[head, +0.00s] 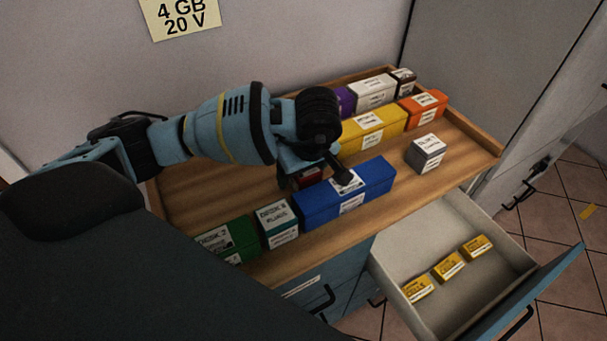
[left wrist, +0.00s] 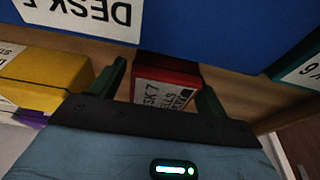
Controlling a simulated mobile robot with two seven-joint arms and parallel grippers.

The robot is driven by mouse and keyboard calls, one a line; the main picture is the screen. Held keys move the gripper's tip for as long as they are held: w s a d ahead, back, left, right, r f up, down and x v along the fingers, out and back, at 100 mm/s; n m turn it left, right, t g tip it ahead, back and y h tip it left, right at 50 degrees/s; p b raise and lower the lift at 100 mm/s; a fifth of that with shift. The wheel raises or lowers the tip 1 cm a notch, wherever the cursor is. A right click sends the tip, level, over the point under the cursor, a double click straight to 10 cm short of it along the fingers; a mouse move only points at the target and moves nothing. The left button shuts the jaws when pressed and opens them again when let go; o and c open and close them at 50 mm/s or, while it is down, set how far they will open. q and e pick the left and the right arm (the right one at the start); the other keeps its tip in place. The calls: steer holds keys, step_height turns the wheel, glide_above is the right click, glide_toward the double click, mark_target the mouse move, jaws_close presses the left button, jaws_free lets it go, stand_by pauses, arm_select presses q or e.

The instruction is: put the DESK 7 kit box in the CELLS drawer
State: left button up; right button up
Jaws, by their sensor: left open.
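The red DESK 7 kit box (head: 308,174) stands on the wooden top, mostly hidden under my left gripper (head: 314,179) in the head view. In the left wrist view the red box (left wrist: 167,72) lies between the two open fingers, its DESK 7 label partly covered by the gripper body. I cannot tell whether the fingers touch it. An open drawer (head: 455,222) at the right holds several small yellow packs (head: 449,266); its front label is not visible. My right gripper is not in view.
A long blue box (head: 330,203) is close in front of the red box. Teal (head: 275,218) and green (head: 240,237) boxes stand left of it. Yellow (head: 375,130), orange (head: 422,107) and grey (head: 425,150) boxes stand behind and right. The drawer's back part is empty.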

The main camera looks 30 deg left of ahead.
arm_select(q)
steer(key=shift+c, duration=0.2)
steer(key=c, duration=1.3)
steer(key=shift+r, duration=0.15)
step_height(320, 180, up, 9)
steer(key=shift+f, duration=0.1)
steer(key=shift+r, duration=0.45)
